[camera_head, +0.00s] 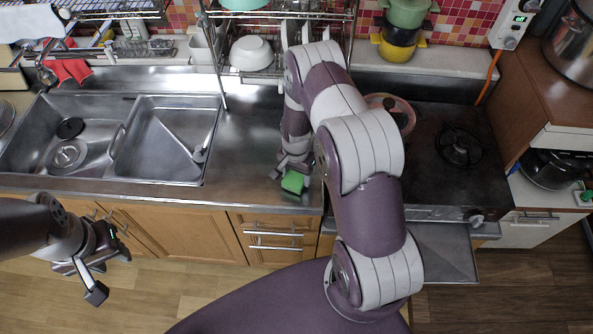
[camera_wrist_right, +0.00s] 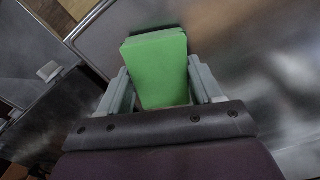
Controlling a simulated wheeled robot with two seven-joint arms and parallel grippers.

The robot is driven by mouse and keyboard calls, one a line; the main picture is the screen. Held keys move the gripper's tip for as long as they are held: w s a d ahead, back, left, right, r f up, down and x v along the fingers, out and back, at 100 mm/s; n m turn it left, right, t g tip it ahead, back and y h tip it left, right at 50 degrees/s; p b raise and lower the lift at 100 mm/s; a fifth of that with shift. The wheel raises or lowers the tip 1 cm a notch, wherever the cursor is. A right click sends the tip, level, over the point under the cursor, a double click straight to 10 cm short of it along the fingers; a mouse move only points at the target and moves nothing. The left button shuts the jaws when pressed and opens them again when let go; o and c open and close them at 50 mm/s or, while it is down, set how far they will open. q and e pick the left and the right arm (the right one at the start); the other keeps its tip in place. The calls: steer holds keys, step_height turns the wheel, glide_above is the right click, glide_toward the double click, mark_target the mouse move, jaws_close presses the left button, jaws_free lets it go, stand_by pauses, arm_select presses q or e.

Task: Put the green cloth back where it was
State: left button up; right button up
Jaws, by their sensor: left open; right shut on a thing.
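The green cloth (camera_head: 293,181) looks like a folded green block. It shows large in the right wrist view (camera_wrist_right: 157,70), between the two fingers. My right gripper (camera_head: 284,170) is shut on it, over the steel counter near its front edge. I cannot tell whether the cloth touches the counter. My left gripper (camera_head: 92,278) is open and empty, low in front of the cabinets at the left.
A steel sink (camera_head: 165,140) with two basins lies left of the right gripper. A dish rack with a white bowl (camera_head: 251,53) stands behind. A stove (camera_head: 450,170) with a pan is at the right. The counter (camera_head: 245,150) between sink and arm is clear. A red cloth (camera_head: 70,70) hangs at the back left.

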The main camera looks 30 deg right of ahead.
steer(key=shift+d+f, duration=0.15)
steer(key=shift+f, duration=0.15)
steer(key=shift+f+b, duration=0.2)
steer(key=shift+b, duration=0.15)
steer(key=o, duration=1.1)
steer(key=shift+r, duration=0.1)
